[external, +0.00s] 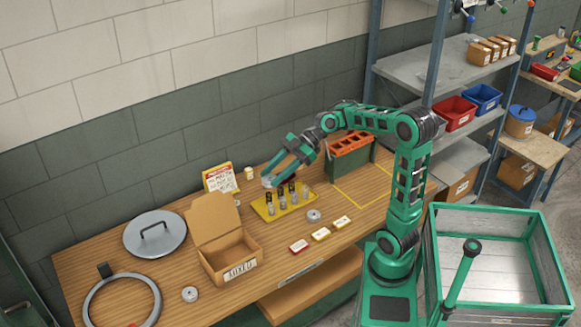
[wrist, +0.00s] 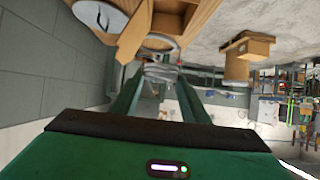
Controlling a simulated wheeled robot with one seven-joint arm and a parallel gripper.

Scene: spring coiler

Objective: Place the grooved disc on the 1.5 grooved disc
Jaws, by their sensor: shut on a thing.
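My gripper (external: 270,178) is raised above the left end of a yellow rack and is shut on a small grey grooved disc (external: 266,183). In the wrist view the held disc (wrist: 160,73) shows between the two green fingers (wrist: 162,84). One grey grooved disc (external: 313,215) lies flat on the wooden table, right of the rack and near the small label cards. Another grooved disc (external: 190,294) lies flat at the front left, by the cardboard box. No size marking is readable on either, so I cannot tell which is the 1.5 disc.
The yellow rack (external: 262,211) holds several upright dark-topped cylinders. An open cardboard box (external: 228,262), a grey lid (external: 155,234) and a large ring (external: 88,300) fill the left. A green-and-orange bin (external: 350,160) stands behind.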

